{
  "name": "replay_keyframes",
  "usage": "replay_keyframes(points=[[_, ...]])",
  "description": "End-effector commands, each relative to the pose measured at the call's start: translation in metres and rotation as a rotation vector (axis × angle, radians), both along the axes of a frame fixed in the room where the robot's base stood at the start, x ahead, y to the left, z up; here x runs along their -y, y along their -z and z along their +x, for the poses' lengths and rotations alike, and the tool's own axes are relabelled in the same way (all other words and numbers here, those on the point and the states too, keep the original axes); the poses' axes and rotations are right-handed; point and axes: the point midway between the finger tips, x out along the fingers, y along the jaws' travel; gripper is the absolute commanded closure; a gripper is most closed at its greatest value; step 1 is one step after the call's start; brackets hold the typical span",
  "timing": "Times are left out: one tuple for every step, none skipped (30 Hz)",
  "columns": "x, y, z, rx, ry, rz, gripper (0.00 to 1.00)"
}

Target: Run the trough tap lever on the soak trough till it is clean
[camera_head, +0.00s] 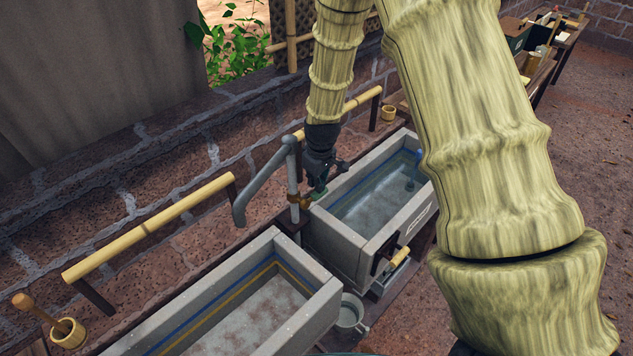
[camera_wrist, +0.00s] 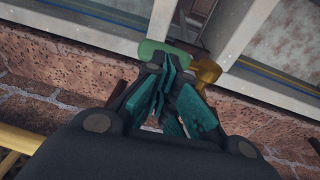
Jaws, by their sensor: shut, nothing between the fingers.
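The trough tap has a grey bent pipe (camera_head: 265,178), a brass fitting (camera_head: 301,200) and a green lever (camera_head: 318,193). It stands between two stone troughs. My gripper (camera_head: 320,182) points down at the lever, shut with nothing in it. In the wrist view its fingertips (camera_wrist: 178,62) overlap the green lever (camera_wrist: 166,52), with the brass fitting (camera_wrist: 206,74) beside them; I cannot tell if they touch. The far trough (camera_head: 337,232) holds murky bluish liquid. The near trough (camera_head: 318,315) has blue and yellow lines inside and a mottled grey surface. No stream shows at the spout.
A brick wall (camera_head: 165,150) with bamboo rails (camera_head: 150,226) runs behind the troughs. A wooden cup with a handle (camera_head: 68,332) stands lower left. A pale bucket (camera_head: 350,312) sits between the troughs. A dark valve with a bamboo handle (camera_head: 389,255) is on the far trough's front.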

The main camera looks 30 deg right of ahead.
Motion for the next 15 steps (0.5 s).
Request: replay_keyframes(points=[[0.0005,0.0020,0.0001,-0.002,0.001,0.006,1.00],[0.0008,0.0030,0.0002,-0.003,0.001,0.010,1.00],[0.0010,0.0045,0.0005,-0.005,0.001,0.016,1.00],[0.0012,0.0056,0.0007,-0.007,0.002,0.020,1.00],[0.0009,0.0055,0.0009,-0.008,0.000,0.023,1.00],[0.0006,0.0046,0.0008,-0.007,0.000,0.021,1.00],[0.0006,0.0046,0.0008,-0.007,0.000,0.021,1.00],[0.0008,0.0046,0.0007,-0.007,0.000,0.020,1.00],[0.0008,0.0047,0.0007,-0.007,0.000,0.020,1.00],[0.0008,0.0047,0.0008,-0.007,0.000,0.020,1.00],[0.0008,0.0044,0.0007,-0.007,0.000,0.020,1.00],[0.0008,0.0036,0.0008,-0.007,0.000,0.020,1.00],[0.0007,0.0026,0.0007,-0.007,0.000,0.020,1.00],[0.0006,0.0011,0.0006,-0.007,0.000,0.020,1.00],[0.0005,-0.0015,0.0006,-0.007,0.000,0.020,1.00]])
